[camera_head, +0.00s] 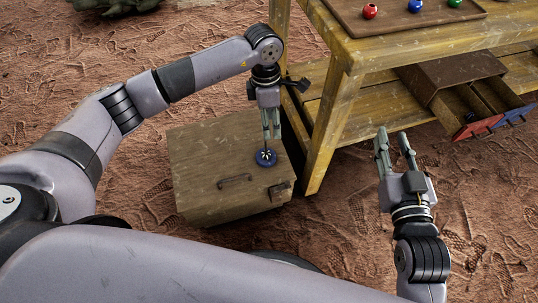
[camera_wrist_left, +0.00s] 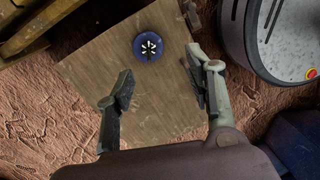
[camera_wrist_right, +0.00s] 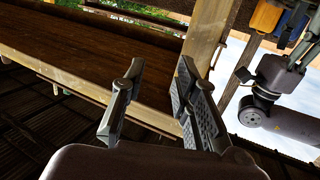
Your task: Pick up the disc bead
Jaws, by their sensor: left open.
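The disc bead (camera_head: 265,157) is blue with a white star-like mark and lies on top of a wooden box (camera_head: 215,195). In the left wrist view the bead (camera_wrist_left: 148,46) lies beyond the open fingers, toward the top of the picture. My left gripper (camera_head: 271,135) points down over the box, just behind the bead in the head view. Its fingers (camera_wrist_left: 160,92) are apart with nothing between them; the exact height above the box is hard to tell. My right gripper (camera_head: 394,140) is open and empty, to the right of the table leg.
A yellow wooden table (camera_head: 400,45) stands right beside the box. Its tray (camera_head: 430,22) holds red, blue and green balls. Red (camera_head: 478,127) and blue (camera_head: 515,116) fronted drawers are on the lower shelf. Bare ground lies left.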

